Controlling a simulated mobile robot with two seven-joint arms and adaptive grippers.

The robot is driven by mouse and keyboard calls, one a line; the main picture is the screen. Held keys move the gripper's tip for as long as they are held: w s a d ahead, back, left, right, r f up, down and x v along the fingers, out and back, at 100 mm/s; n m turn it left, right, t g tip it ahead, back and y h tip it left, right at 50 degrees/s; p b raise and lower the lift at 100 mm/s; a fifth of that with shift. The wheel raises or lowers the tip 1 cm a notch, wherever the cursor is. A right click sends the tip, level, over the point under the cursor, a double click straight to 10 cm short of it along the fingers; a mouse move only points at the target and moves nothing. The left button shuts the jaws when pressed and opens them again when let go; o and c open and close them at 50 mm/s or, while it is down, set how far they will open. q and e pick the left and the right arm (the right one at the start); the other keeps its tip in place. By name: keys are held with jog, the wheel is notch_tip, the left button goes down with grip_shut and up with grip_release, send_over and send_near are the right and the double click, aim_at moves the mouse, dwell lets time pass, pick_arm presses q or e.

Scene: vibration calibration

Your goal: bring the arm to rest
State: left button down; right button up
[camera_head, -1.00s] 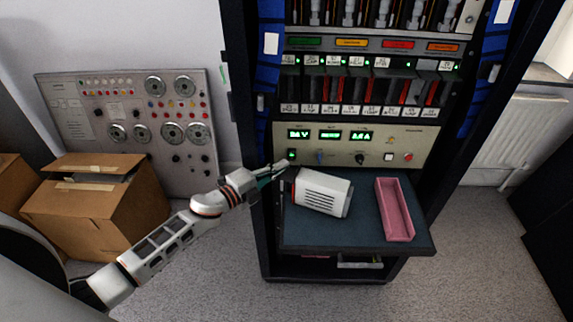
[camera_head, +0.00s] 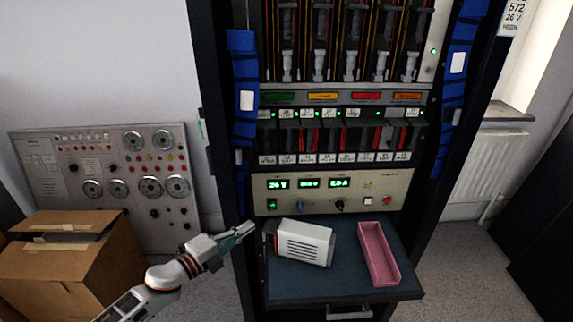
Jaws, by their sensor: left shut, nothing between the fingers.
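My left arm comes in from the lower left of the head view. Its gripper (camera_head: 243,232) is shut and empty, with the fingertips in front of the rack's left post. The gripper is just left of a white box-shaped device (camera_head: 304,241) with dark vent slots. That device lies on the dark pull-out shelf (camera_head: 330,286). From this angle I cannot tell whether the fingertips touch the post or the device. My right gripper is not in view.
A pink open tray (camera_head: 378,253) lies on the shelf's right side. Above it is a beige power panel (camera_head: 281,197) with green displays, knobs and a red button. Cardboard boxes (camera_head: 75,265) and a grey gauge panel (camera_head: 112,178) stand at left. The floor right of the rack is clear.

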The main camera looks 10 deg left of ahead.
pick_arm(q)
jog(key=s+d+f+n+g+y, duration=0.2)
jog(key=s+f+n, duration=0.6)
jog(key=s, duration=0.4)
jog(key=s+d+f+n+g+y, duration=0.2)
jog(key=s+d+f+n+y, duration=0.1)
jog(key=s+f+n, duration=0.6)
jog(key=s+n, duration=0.1)
jog(key=s, duration=0.3)
jog(key=shift+s+f+n+y, duration=0.15)
jog(key=shift+n+y, duration=0.15)
jog(key=shift+n, duration=0.1)
